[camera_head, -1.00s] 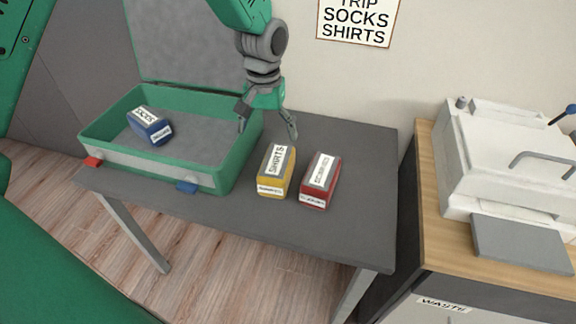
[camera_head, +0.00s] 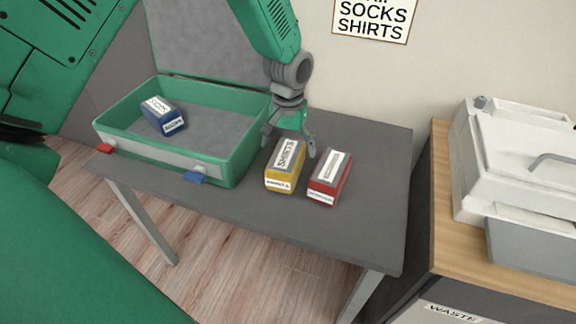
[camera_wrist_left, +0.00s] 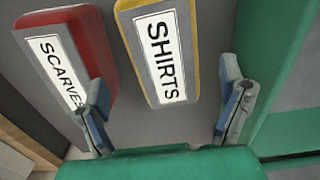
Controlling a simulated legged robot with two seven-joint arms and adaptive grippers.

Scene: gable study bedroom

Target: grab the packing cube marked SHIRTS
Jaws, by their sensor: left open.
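The yellow packing cube marked SHIRTS (camera_head: 284,168) stands on the grey table just right of the green suitcase. In the left wrist view the SHIRTS cube (camera_wrist_left: 162,52) lies ahead between my fingers' lines, its label facing the camera. My left gripper (camera_head: 289,150) is open and empty, above the far end of that cube. Its two fingers also show in the left wrist view (camera_wrist_left: 165,118), spread wide. I cannot tell how far above the cube they are. My right gripper is not in view.
A red cube marked SCARVES (camera_head: 329,180) stands close to the right. The open green suitcase (camera_head: 232,160) at left holds a blue cube (camera_head: 163,117). The table (camera_head: 300,235) is bare in front. A white machine (camera_head: 510,170) stands on a wooden-topped cabinet at right.

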